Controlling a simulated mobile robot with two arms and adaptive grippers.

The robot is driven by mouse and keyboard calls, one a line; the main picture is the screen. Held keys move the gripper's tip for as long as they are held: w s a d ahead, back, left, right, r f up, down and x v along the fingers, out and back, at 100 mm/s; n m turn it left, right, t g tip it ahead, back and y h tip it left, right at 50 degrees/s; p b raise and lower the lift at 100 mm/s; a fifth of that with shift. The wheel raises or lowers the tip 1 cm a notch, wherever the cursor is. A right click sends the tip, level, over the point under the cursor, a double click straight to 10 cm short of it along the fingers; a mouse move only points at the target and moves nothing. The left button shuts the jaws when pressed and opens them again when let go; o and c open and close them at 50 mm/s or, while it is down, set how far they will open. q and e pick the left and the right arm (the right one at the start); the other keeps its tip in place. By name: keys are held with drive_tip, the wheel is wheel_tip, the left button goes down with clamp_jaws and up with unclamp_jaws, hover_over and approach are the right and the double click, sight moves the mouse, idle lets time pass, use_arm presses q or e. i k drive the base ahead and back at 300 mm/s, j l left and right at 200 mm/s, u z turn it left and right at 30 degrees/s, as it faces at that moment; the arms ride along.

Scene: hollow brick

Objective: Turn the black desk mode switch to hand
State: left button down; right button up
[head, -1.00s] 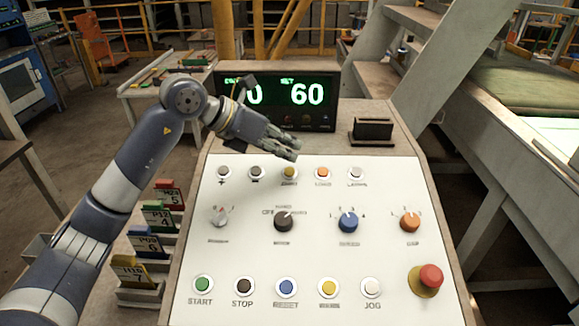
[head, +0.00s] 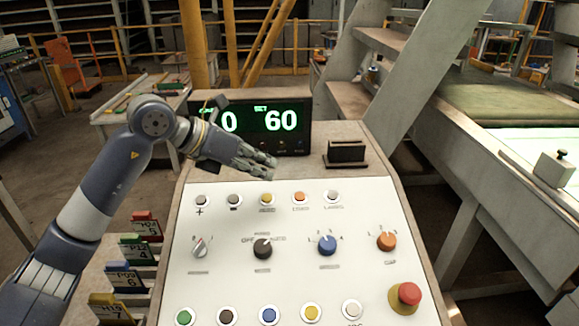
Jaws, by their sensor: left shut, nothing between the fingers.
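The black mode switch (head: 262,249) is a round black knob in the middle row of the white desk panel (head: 300,275), between a grey selector and a blue knob. Its light pointer mark appears to point up and to the right; the small labels around it are blurred. My left gripper (head: 270,168) is shut and empty, above the panel's upper edge in front of the display, apart from the black switch. My right gripper is out of view.
A display (head: 281,120) showing 60 stands behind the panel, with a black holder (head: 346,153) to its right. A red mushroom button (head: 408,293) is at lower right. Blue (head: 327,245) and orange (head: 386,241) knobs flank the switch's right. Numbered cards (head: 147,228) stand at left.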

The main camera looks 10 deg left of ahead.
sight(262, 247)
drive_tip(key=k, duration=1.5)
